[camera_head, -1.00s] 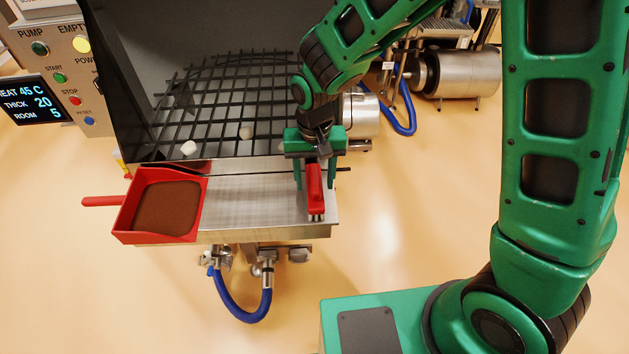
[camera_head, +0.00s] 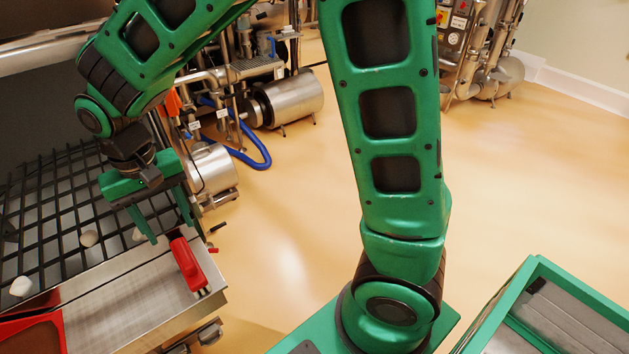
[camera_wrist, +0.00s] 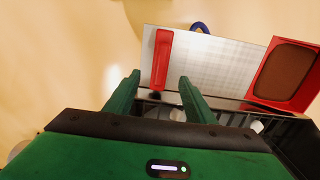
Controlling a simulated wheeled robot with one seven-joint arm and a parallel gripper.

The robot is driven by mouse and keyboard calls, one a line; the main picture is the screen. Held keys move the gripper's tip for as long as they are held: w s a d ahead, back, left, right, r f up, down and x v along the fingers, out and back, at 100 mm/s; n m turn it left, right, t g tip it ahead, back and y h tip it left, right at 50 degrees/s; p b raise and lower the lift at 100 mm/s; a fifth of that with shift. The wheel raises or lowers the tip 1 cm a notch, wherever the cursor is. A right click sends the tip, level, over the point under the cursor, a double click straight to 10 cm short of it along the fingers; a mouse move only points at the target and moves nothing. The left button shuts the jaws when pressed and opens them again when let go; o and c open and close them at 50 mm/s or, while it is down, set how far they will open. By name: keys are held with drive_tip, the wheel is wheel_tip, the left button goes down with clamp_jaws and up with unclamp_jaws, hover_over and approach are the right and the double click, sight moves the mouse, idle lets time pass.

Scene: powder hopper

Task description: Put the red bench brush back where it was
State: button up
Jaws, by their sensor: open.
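The red bench brush (camera_head: 188,264) lies on the steel shelf (camera_head: 140,305) in front of the hopper, near the shelf's right end. It also shows in the wrist view (camera_wrist: 161,60), lying on the bare metal just beyond my fingertips. My gripper (camera_head: 172,226) is open and empty, above the hopper's front edge and behind the brush. In the wrist view its two fingers (camera_wrist: 158,82) are spread apart, and the brush is clear of them.
A red tray of brown powder (camera_wrist: 285,75) sits on the shelf beside the brush. The black grate (camera_head: 60,215) holds a few pale lumps. A green-rimmed bin (camera_head: 535,265) stands at lower right.

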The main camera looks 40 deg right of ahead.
drive_tip(key=s+d+r+m, duration=0.2)
drive_tip(key=d+r, duration=0.1)
drive_tip(key=d, duration=0.8)
drive_tip(key=s+d+r+m, duration=0.1)
drive_tip(key=s+d+r, duration=0.15)
drive_tip(key=d, duration=0.95)
drive_tip(key=s+d+m, duration=0.3)
drive_tip(key=s+d, duration=0.9)
drive_tip(key=s, duration=0.4)
drive_tip(key=shift+s, duration=0.25)
drive_tip(key=shift+d, duration=0.1)
